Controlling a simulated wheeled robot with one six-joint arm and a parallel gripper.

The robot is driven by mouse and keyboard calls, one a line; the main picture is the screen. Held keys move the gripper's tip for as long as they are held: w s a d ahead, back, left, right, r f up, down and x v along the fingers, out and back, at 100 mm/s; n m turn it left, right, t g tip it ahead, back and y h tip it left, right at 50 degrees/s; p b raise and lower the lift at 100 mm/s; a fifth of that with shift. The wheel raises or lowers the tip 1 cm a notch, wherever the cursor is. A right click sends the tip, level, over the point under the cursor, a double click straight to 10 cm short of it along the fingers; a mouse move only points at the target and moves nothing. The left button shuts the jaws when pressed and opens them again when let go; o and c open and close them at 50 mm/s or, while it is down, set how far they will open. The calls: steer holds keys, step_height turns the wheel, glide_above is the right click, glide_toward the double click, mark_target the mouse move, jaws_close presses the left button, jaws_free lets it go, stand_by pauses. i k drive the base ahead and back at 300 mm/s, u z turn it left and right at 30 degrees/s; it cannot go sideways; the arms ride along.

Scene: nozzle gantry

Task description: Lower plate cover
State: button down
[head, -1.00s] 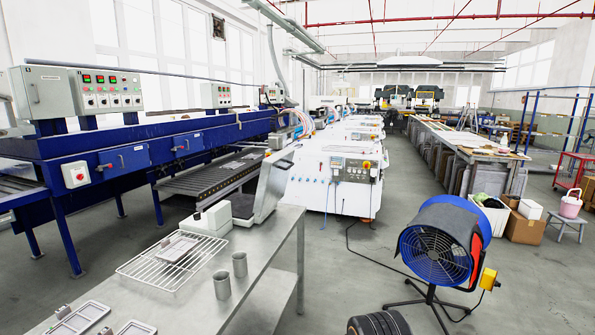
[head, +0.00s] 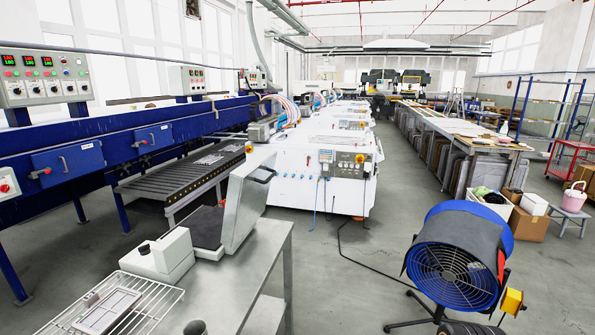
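A grey-white device with a raised, tilted cover (head: 247,203) stands on the metal table, near the table's far end. The cover leans up on the right side of a dark flat plate (head: 206,226), with a dark handle-like part at its top. A white housing (head: 160,254) sits just in front and to the left of the plate. My gripper is not in view.
A wire rack (head: 160,313) with a framed plate (head: 108,310) lies on the metal table (head: 243,270). A dark cup (head: 195,327) is cut off at the bottom edge. A blue fan (head: 455,262) stands on the floor at right.

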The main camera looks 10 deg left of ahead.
mark_target(247, 196)
steer(key=u, duration=0.2)
steer(key=i, duration=0.8)
steer(key=u, duration=0.5)
